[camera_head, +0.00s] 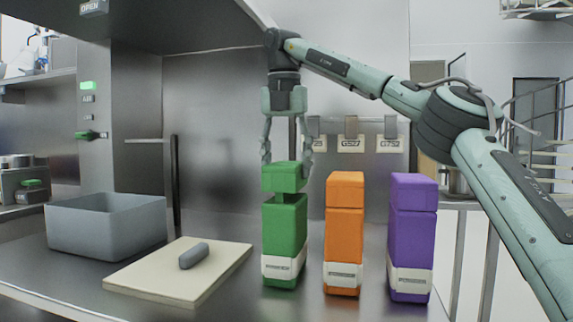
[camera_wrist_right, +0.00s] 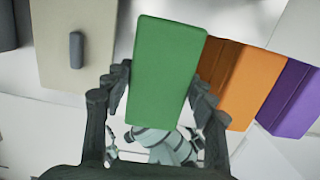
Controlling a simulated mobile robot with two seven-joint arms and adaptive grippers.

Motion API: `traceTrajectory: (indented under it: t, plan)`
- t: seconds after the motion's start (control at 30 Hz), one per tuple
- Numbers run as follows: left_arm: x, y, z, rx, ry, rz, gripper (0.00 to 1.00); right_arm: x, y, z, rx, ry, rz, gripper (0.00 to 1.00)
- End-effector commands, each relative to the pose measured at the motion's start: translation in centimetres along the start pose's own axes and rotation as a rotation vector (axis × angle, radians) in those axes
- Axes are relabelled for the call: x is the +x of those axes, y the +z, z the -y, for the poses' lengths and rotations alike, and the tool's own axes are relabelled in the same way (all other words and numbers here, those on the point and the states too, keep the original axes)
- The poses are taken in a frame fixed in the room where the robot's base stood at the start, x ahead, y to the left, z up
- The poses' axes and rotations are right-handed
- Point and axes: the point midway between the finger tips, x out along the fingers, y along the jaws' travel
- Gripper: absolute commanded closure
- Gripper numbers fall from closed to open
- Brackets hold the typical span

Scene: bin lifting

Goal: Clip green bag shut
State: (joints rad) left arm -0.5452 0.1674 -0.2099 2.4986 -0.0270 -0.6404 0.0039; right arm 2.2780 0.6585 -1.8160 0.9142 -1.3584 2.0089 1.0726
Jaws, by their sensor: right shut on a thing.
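The green bag (camera_head: 285,228) stands upright on the steel counter, with a white label near its base. Its top block (camera_head: 284,177) sits above a narrower neck. My right gripper (camera_head: 287,164) points down from above and is shut on the top of the green bag, one finger on each side. In the right wrist view the green bag (camera_wrist_right: 167,72) fills the space between the fingers. A grey rounded clip (camera_head: 194,256) lies on the pale board (camera_head: 150,276), left of the bag; it also shows in the wrist view (camera_wrist_right: 76,50). My left gripper is out of view.
An orange bag (camera_head: 344,238) and a purple bag (camera_head: 412,243) stand close to the right of the green one. A grey open bin (camera_head: 106,228) is at the left. Labelled clips (camera_head: 351,143) hang on the back wall. The counter before the bags is clear.

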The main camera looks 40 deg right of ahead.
Motion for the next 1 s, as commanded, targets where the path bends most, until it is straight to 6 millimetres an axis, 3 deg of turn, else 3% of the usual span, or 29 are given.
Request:
traceTrajectory:
  t: [1.0]
  plan:
    - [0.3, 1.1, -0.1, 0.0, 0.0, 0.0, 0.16, 1.6, -0.2, 0.0, -0.001, 0.0, 0.001, 0.73]
